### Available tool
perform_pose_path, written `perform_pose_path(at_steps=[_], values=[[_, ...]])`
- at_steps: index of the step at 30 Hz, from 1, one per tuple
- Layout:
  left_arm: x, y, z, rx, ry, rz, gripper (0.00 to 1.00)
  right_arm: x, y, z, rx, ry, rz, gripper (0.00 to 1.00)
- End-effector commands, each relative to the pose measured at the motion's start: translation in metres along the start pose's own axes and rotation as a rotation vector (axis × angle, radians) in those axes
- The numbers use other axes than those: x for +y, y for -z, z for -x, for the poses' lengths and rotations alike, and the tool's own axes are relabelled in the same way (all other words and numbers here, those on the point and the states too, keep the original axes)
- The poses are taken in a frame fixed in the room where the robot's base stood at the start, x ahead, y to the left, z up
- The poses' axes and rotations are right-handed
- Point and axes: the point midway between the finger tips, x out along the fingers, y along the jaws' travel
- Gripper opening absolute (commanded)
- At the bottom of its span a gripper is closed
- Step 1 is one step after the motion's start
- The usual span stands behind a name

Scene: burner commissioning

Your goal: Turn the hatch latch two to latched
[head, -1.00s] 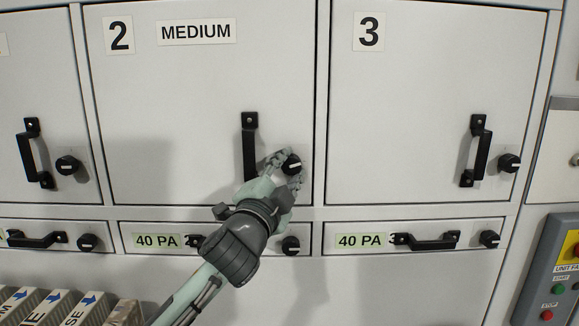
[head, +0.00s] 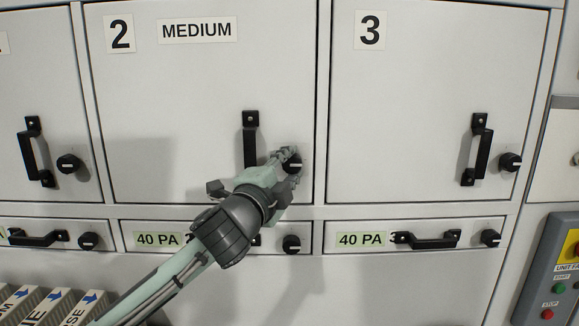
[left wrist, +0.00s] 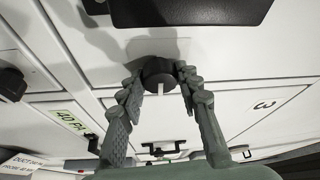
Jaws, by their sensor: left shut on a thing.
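Hatch two (head: 195,100) is a light grey door labelled 2 and MEDIUM, and it looks shut. Its latch (head: 295,168) is a round black knob with a white mark, at the door's lower right beside the black handle (head: 250,138). My left gripper (head: 288,158) is shut on this knob and partly hides it. In the left wrist view the knob (left wrist: 157,70) sits between the two ridged fingertips (left wrist: 159,80), with its white mark towards the gripper. My right gripper is in neither view.
Hatch three (head: 425,100) stands to the right with its own handle and knob (head: 510,162). Below are drawers labelled 40 PA with handles and knobs (head: 291,244). A control panel (head: 562,270) is at the lower right. Marked boxes (head: 50,308) stand at the lower left.

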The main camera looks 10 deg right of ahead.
Motion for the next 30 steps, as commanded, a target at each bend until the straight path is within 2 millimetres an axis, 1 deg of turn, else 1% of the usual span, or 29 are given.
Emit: perform_pose_path(at_steps=[2, 3, 8, 16, 20, 23, 30], values=[[0.0, 0.0, 0.0, 0.0, 0.0, -0.002, 0.04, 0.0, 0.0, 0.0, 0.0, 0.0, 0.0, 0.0], [0.0, 0.0, 0.0, 0.0, 0.0, -0.002, 0.34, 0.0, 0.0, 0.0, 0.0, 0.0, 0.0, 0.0], [0.0, 0.0, 0.0, 0.0, 0.0, -0.001, 0.54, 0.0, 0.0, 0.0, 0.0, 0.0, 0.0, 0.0], [0.0, 0.0, 0.0, 0.0, 0.001, 0.0, 0.54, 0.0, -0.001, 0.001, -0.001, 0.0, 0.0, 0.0], [0.001, 0.0, 0.008, 0.0, 0.0, 0.0, 0.54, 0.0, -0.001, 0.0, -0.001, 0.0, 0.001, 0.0], [0.0, 0.0, 0.024, 0.001, 0.001, 0.0, 0.54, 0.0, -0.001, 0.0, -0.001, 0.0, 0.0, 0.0], [0.001, -0.001, 0.076, 0.0, -0.001, -0.001, 0.54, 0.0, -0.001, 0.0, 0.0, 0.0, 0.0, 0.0]])
